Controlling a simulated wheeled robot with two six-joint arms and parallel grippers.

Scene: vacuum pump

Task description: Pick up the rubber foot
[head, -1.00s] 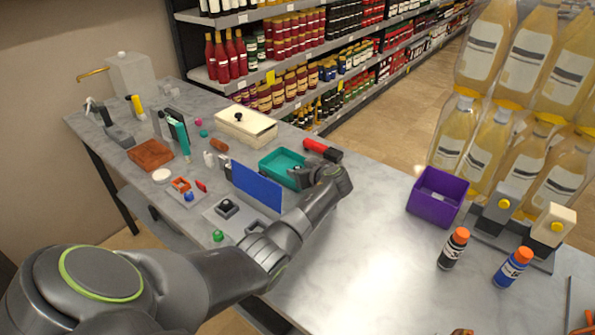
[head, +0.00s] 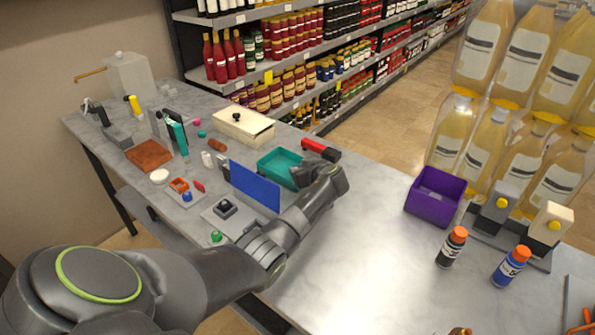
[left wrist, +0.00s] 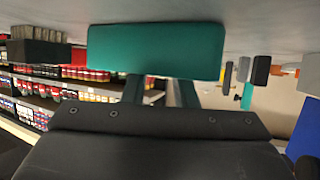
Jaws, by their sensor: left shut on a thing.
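My left gripper (head: 301,173) reaches down into the right end of the teal tray (head: 272,163), its fingers pointing toward the tray's inside. In the left wrist view, which looks upside down, the tray's near wall (left wrist: 155,50) hides the fingertips, and the two fingers (left wrist: 160,90) stand a little apart. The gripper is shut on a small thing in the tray. That thing is hidden by the fingers and the wall; I take it to be the rubber foot, but cannot see its shape. My right gripper is not in view.
A blue panel (head: 255,186) stands upright left of my forearm. A red-and-black tool (head: 320,150) lies behind the tray and a cream box (head: 243,126) beyond it. A purple bin (head: 435,197) stands to the right. The table between my arm and the bin is clear.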

